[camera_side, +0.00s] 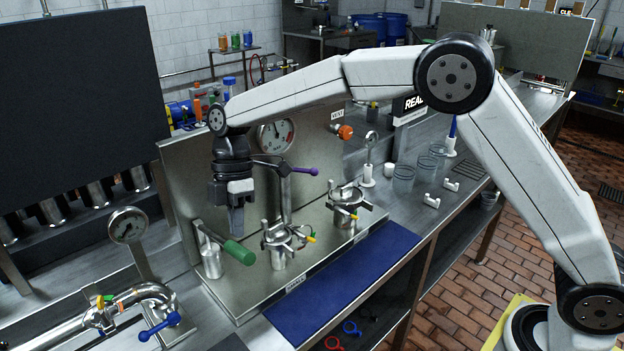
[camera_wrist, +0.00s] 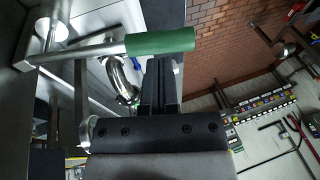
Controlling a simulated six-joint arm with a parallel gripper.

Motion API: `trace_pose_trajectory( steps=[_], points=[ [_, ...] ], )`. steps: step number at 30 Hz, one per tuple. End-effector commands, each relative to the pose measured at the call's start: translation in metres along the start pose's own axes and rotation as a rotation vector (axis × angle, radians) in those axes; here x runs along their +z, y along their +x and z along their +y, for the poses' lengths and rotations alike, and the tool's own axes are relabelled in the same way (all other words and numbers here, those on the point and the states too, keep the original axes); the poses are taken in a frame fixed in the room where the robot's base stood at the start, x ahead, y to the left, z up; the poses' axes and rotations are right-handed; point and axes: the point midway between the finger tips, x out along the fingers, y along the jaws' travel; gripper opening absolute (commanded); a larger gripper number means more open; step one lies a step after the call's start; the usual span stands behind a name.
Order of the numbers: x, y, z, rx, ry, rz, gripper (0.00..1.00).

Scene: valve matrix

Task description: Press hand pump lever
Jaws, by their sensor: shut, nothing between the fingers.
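The hand pump lever (camera_side: 239,252) is a metal bar with a green grip, on a steel cylinder at the left of the steel panel. It slopes down to the right in the side view. In the wrist view, the green grip (camera_wrist: 160,41) lies across the top, just beyond my fingertips. My gripper (camera_side: 236,232) points down, with its fingers shut and empty, close above the green grip. The fingers also show in the wrist view (camera_wrist: 161,62). I cannot tell whether the tips touch the grip.
A steel vessel with a yellow-tipped handle (camera_side: 279,245) stands right of the lever, and a similar one (camera_side: 346,205) beyond it. A purple-handled lever (camera_side: 305,171) and a gauge (camera_side: 275,135) are behind. A pipe with a blue-handled valve (camera_side: 160,326) lies front left. The blue mat (camera_side: 340,285) is clear.

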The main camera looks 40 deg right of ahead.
Motion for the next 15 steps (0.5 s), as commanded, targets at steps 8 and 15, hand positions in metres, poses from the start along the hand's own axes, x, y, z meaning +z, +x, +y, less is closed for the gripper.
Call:
trace_pose_trajectory(
  steps=[8, 15],
  points=[
    [0.000, 0.017, 0.000, 0.000, 0.000, 0.000, 0.00],
    [0.000, 0.017, 0.000, 0.000, 0.000, 0.000, 0.00]
  ],
)
